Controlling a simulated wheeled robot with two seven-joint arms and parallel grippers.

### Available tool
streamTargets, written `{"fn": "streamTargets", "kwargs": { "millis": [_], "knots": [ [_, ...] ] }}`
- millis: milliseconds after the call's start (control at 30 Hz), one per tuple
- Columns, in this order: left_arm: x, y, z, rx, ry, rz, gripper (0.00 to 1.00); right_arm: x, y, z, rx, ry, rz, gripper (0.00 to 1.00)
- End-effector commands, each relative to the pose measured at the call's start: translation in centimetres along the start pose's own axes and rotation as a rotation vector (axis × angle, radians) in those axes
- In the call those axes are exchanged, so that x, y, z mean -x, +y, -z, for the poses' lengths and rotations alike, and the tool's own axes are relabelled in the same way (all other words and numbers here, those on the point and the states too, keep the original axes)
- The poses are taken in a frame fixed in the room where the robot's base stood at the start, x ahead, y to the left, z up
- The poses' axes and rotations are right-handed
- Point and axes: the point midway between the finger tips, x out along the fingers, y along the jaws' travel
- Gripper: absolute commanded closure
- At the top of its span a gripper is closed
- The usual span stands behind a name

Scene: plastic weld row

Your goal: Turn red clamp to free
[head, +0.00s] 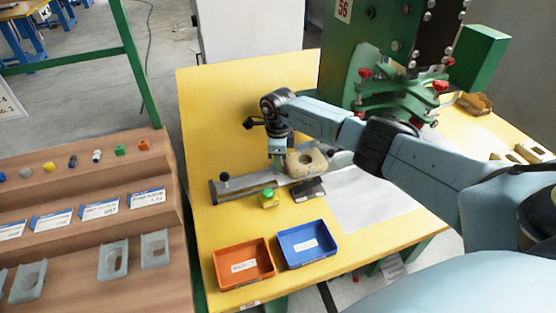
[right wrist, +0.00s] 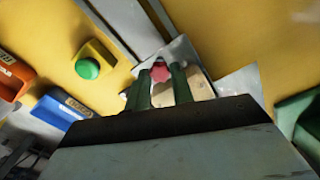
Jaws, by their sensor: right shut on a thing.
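The red clamp (right wrist: 160,72) shows in the right wrist view between the two green fingers of my right gripper (right wrist: 160,88). The gripper is shut on it. In the head view my right gripper (head: 277,163) points down over the grey fixture rail, and the clamp is hidden there. A beige block (head: 306,161) with a hole sits on the fixture just right of the gripper. It also shows behind the fingers in the right wrist view (right wrist: 197,86). My left gripper is not in view.
A yellow box with a green button (head: 268,198) stands in front of the rail. An orange bin (head: 270,282) and a blue bin (head: 323,259) lie nearer on the yellow table (head: 215,110). A green machine (head: 350,55) with red knobs stands at the back right.

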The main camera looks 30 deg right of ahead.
Motion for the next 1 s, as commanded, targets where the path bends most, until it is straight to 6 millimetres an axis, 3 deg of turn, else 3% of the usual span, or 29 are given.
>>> {"fn": "streamTargets", "kwargs": {
  "millis": [267, 567, 1000],
  "knots": [
    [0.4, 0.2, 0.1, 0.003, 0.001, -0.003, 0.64, 0.1, 0.0, 0.1, -0.263, 0.001, 0.001, 0.99],
    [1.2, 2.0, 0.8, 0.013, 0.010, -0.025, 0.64, 0.1, 0.0, 0.1, -0.547, 0.002, 0.000, 0.99],
    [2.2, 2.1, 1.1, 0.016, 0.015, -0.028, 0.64, 0.1, 0.0, 0.0, -0.878, 0.001, 0.000, 0.99]
  ]
}}
